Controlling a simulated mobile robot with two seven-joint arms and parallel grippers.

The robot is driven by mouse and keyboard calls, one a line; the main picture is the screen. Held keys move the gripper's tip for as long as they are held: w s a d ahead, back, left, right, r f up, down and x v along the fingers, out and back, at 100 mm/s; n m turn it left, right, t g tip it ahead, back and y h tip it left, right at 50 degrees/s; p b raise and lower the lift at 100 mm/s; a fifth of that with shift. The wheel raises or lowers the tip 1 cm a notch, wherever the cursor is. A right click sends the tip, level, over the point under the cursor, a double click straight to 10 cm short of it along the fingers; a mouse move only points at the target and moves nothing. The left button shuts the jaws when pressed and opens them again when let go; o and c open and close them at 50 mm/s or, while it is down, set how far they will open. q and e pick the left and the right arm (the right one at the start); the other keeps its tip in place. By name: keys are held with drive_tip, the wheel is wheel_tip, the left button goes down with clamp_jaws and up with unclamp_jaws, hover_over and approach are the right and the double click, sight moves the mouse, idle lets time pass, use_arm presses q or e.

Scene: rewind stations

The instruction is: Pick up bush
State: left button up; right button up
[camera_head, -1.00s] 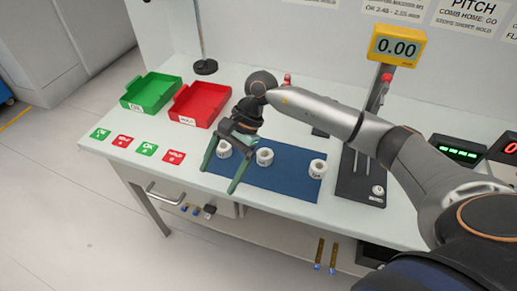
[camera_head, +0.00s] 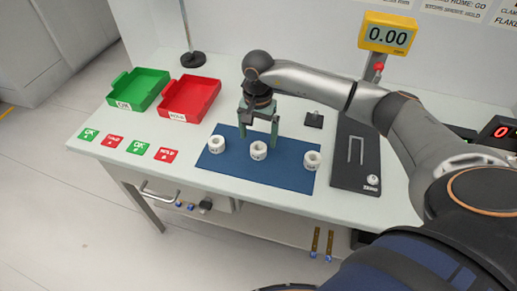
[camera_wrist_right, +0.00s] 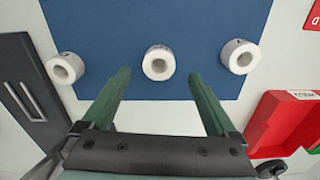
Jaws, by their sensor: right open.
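Three white ring-shaped bushes stand in a row on a blue mat (camera_head: 285,178): a left one (camera_head: 217,144), a middle one (camera_head: 258,150) and a right one (camera_head: 312,160). My right gripper (camera_head: 258,139) points down over the mat's back part, just behind the middle bush, open and empty. In the right wrist view, the middle bush (camera_wrist_right: 158,63) lies centred just beyond the tips of the spread green fingers (camera_wrist_right: 159,76). The other two bushes (camera_wrist_right: 65,68) (camera_wrist_right: 239,56) lie outside the fingers. My left gripper is not in view.
A green tray (camera_head: 139,88) and a red tray (camera_head: 190,97) sit at the back left. OK and HOLD cards lie along the front left. A dark gauge stand (camera_head: 352,178) with a yellow display (camera_head: 388,34) is right of the mat.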

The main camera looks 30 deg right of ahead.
sight(259, 145)
wheel_tip(259, 145, down, 4)
drive_tip(key=shift+s+f+p, duration=0.1)
drive_tip(key=shift+f+p, duration=0.05)
drive_tip(key=shift+p, duration=0.15)
drive_tip(key=shift+c, duration=0.2)
drive_tip(key=c, duration=1.4)
